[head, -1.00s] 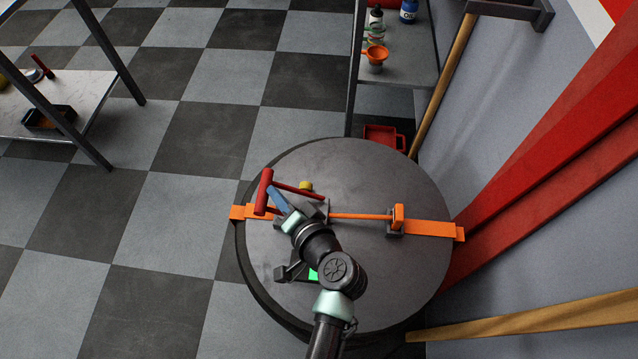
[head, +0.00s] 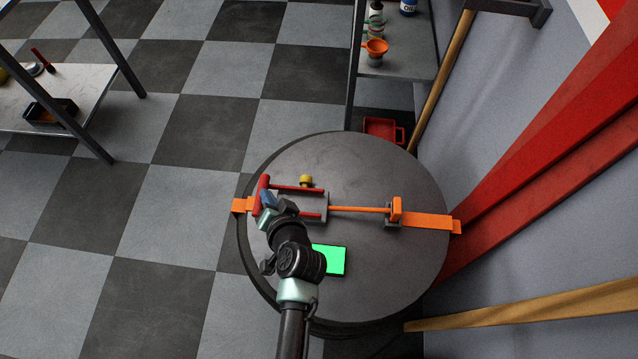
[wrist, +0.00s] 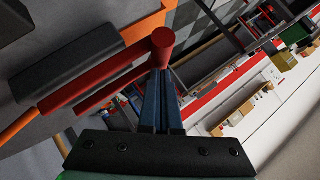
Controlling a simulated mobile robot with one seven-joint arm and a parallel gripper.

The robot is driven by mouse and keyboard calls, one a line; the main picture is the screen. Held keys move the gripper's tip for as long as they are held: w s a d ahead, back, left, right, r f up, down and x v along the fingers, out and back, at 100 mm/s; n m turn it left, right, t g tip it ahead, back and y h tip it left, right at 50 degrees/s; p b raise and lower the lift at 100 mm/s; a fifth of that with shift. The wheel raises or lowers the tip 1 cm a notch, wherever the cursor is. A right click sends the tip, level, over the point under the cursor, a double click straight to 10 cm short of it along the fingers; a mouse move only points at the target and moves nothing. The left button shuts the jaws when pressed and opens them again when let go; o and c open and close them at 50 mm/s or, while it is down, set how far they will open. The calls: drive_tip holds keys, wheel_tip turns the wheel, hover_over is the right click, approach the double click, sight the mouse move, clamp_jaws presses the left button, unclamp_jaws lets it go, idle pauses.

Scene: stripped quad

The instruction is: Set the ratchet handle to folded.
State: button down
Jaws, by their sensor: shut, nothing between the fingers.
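The ratchet (head: 325,205) lies on the round grey table, with an orange strap running out on both sides. Its red handle (head: 293,189) has two arms joined by a crossbar, and extends left from the ratchet body. It looks close to flat, though its exact angle is hard to tell. In the wrist view the red handle (wrist: 105,78) fills the upper left, its round crossbar end nearest me. My gripper (head: 266,199) is at the crossbar; its blue fingers (wrist: 160,76) are shut and empty, tips against or just beside the bar.
A green panel (head: 330,260) and a small yellow knob (head: 305,181) are on the table (head: 390,285). A shelf (head: 400,60) stands behind, and a wall with red beams is at right.

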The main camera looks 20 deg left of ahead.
drive_tip(key=shift+s+a+f, duration=0.1)
drive_tip(key=shift+s+f, duration=0.1)
drive_tip(key=v, duration=1.3)
drive_tip(key=shift+w+r+p, duration=0.2)
drive_tip(key=shift+p, duration=0.15)
drive_tip(key=w+d+r+n+t+h+p, duration=0.1)
drive_tip(key=w+d+r+t, duration=0.15)
drive_tip(key=w+r, duration=0.65)
drive_tip(key=w+d+r+t+h+p, duration=0.15)
drive_tip(key=r+t, duration=0.25)
drive_tip(key=r, duration=1)
drive_tip(key=w+d+r+n+t+p, duration=0.1)
drive_tip(key=w+d+r+t, duration=0.35)
drive_tip(key=r, duration=0.75)
drive_tip(key=s+d+r+t+h, duration=0.2)
drive_tip(key=r+t, duration=0.1)
drive_tip(key=r, duration=0.8)
drive_tip(key=s+d+r+m+t+h+p, duration=0.1)
drive_tip(key=s+d+r+t+h, duration=0.1)
drive_tip(key=r, duration=0.9)
drive_tip(key=s+d+r+t+h+p, duration=0.1)
drive_tip(key=s+d+r+t+h, duration=0.1)
drive_tip(key=r, duration=0.9)
drive_tip(key=s+t, duration=0.1)
drive_tip(key=s, duration=0.1)
drive_tip(key=shift+s+d+r+m+t, duration=0.2)
drive_tip(key=shift+s+r+m+t, duration=0.05)
drive_tip(key=shift+m+t, duration=0.15)
